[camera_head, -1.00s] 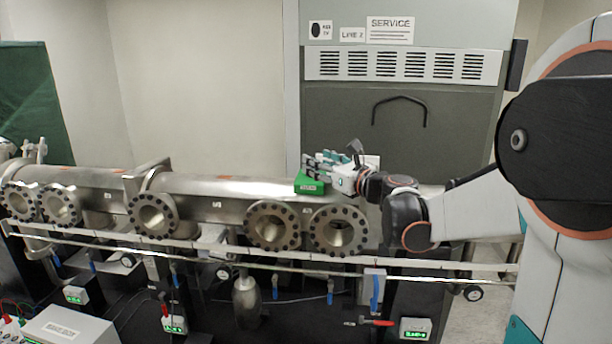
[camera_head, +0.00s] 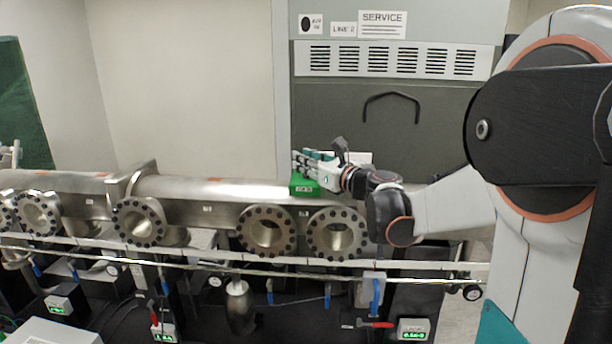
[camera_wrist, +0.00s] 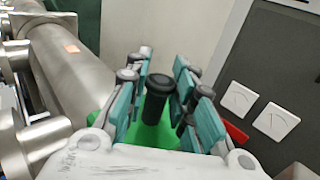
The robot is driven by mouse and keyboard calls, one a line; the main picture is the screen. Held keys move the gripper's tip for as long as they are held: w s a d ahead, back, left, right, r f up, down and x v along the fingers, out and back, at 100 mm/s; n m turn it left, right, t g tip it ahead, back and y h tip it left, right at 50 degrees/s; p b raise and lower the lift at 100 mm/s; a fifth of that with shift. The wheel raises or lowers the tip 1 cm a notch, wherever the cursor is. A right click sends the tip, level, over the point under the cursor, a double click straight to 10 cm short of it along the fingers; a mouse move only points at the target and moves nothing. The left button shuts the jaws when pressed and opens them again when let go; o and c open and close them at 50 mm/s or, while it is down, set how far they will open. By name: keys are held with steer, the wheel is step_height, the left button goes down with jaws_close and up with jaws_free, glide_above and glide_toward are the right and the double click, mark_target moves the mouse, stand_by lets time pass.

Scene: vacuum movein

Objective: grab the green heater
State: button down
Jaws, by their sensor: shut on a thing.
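The green heater (camera_head: 304,186) is a small green block with a label on its front face. It is at the top of the steel pipe, near the pipe's right part; I cannot tell whether it touches the pipe. My gripper (camera_head: 303,163) is over it, reaching in from the right, and is shut on it. In the wrist view the green heater (camera_wrist: 152,136) lies below and between the teal fingers of my gripper (camera_wrist: 163,85). A black cylindrical knob (camera_wrist: 157,95) stands up between the fingers. The fingers and palm hide much of the heater.
The long steel pipe (camera_head: 200,188) with several round flanges runs across the view. A rail (camera_head: 180,256) passes in front of it. Behind stands a grey cabinet (camera_head: 385,125) with vents and a handle. Controllers with green displays (camera_head: 412,329) hang below.

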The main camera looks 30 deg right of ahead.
step_height(320, 180, up, 20)
steer(key=p, duration=1.2)
steer(key=shift+p, duration=0.35)
